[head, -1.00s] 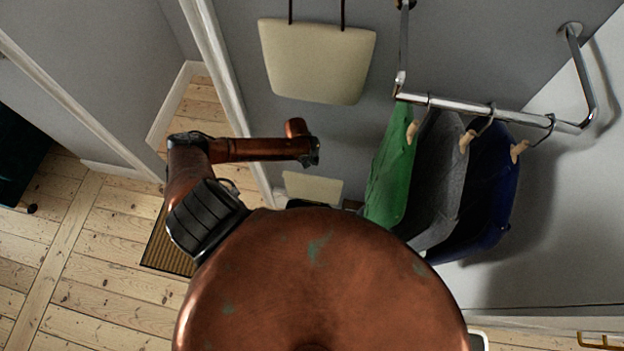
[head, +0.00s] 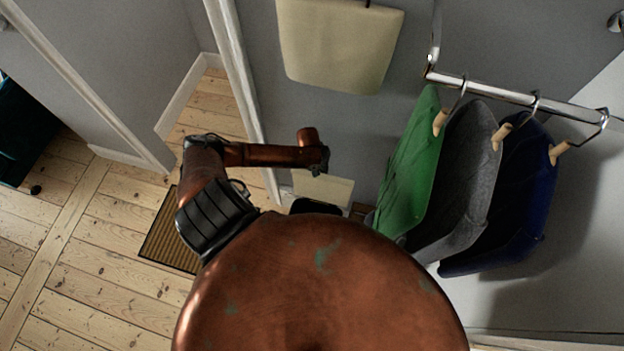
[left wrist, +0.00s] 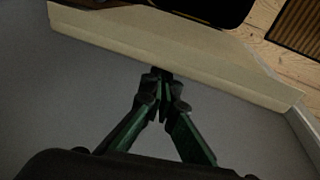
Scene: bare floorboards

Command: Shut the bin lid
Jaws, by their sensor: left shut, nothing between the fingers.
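My left arm reaches toward the wall in the head view, but its fingers do not show clearly there. In the left wrist view my left gripper (left wrist: 163,75) is shut and empty, its green fingers meeting at dark tips. The tips are at the lower edge of a cream panel (left wrist: 150,40), which looks like the raised bin lid; I cannot tell whether they touch. In the head view this panel (head: 325,190) stands near the wall, behind my body. The dark shape (head: 314,207) at its foot may be the bin opening, mostly hidden. My right gripper is out of view.
A cream padded piece (head: 338,45) hangs on the wall above. Green (head: 410,165), grey (head: 465,175) and navy (head: 515,205) garments hang from a metal rail (head: 500,92) at right. A ribbed mat (head: 170,235) lies left on open floorboards (head: 100,265).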

